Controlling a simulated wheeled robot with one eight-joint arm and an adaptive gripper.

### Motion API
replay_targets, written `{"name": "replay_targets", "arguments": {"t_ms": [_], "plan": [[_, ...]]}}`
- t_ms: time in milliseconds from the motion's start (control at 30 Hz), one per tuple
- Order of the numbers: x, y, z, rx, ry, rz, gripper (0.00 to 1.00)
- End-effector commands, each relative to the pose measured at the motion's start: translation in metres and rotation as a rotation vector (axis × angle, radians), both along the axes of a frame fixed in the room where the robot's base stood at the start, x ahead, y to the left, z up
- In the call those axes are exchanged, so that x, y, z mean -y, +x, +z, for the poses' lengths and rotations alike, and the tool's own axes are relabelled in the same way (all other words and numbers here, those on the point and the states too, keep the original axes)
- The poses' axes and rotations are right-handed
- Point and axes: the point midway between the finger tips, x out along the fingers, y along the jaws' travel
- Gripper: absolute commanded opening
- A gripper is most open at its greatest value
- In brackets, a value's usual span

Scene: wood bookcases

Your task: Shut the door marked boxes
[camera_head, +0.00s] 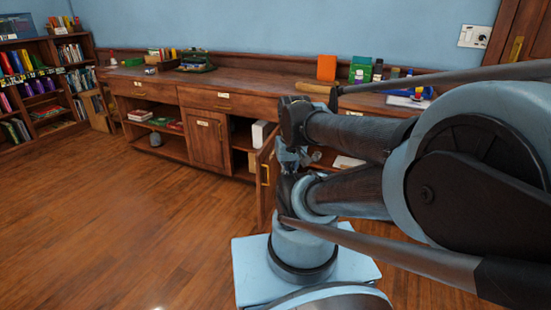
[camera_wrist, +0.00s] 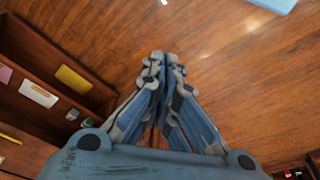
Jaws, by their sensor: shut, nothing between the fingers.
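A wooden cabinet door (camera_head: 266,183) stands open under the long counter in the head view, swung out toward me, with a brass handle on its face. My arm hides part of it, and I cannot read any marking on it. Another cabinet door (camera_head: 207,140) to its left is closed; its small label is too small to read. My gripper (camera_wrist: 160,58) is shut and empty in the wrist view, with floor behind its fingertips. In the head view it is partly hidden by my arm, close to the right of the open door; I cannot tell if they touch.
The wooden counter (camera_head: 235,83) runs along the blue wall with drawers and open shelves below. A white box (camera_head: 261,133) stands inside the cabinet. A bookcase (camera_head: 45,85) is at the far left. The floor (camera_head: 130,220) in front is clear. The wrist view shows shelves with a yellow item (camera_wrist: 73,79).

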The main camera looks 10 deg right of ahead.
Motion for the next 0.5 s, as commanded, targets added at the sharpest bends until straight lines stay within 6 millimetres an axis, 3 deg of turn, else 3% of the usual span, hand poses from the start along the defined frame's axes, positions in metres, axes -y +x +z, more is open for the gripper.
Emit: {"name": "replay_targets", "arguments": {"t_ms": [333,500], "plan": [[0.000,-0.007,0.005,0.011,0.003,-0.008,0.00],[0.001,0.008,0.016,0.006,0.032,-0.091,0.00]]}}
